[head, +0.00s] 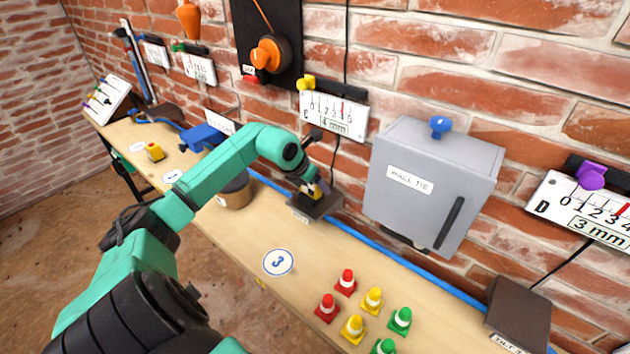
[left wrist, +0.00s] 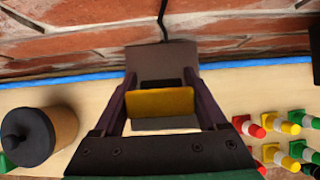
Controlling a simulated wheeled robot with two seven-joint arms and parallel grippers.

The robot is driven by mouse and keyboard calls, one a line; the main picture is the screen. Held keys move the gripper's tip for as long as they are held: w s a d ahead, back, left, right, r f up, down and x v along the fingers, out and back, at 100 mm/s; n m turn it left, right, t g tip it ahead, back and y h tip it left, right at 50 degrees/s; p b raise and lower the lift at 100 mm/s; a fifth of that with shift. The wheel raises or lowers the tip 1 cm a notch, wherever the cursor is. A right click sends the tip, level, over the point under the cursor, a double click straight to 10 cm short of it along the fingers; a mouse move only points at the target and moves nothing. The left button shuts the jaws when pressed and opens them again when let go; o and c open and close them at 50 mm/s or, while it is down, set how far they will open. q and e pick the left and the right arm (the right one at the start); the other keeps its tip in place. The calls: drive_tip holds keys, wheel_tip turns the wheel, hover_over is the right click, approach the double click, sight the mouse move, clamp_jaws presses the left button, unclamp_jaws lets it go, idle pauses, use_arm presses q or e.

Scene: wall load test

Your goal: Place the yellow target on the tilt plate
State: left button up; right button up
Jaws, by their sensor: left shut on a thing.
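My left gripper (head: 314,190) is shut on the yellow target (left wrist: 160,102), a small yellow block seen between the two fingers in the left wrist view. In the head view the gripper hides most of the target. Gripper and target are over a dark tilt plate (head: 326,208) on the bench against the wall. This plate also shows behind the target in the left wrist view (left wrist: 152,58). I cannot tell whether the target touches the plate. Another dark tilt plate (head: 519,308) stands at the right end of the bench. My right gripper is not in view.
A grey wall box (head: 425,185) hangs right of the gripper. A lidded pot (head: 236,190) stands left of it. Several red, yellow and green cones (head: 372,300) stand at the front right. Another yellow block (head: 155,152) lies far left.

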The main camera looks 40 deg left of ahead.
use_arm(q)
drive_tip(key=shift+w+d, duration=0.1)
drive_tip(key=shift+f, duration=0.15)
drive_tip(key=o, duration=1.5)
drive_tip(key=shift+r, duration=0.25)
drive_tip(key=shift+s+r+b, duration=0.15)
drive_tip(key=shift+s+b, duration=0.05)
drive_tip(key=shift+b, duration=0.15)
drive_tip(key=b+v, duration=0.4)
drive_tip(key=v, duration=0.7)
drive_tip(key=shift+r, duration=0.25)
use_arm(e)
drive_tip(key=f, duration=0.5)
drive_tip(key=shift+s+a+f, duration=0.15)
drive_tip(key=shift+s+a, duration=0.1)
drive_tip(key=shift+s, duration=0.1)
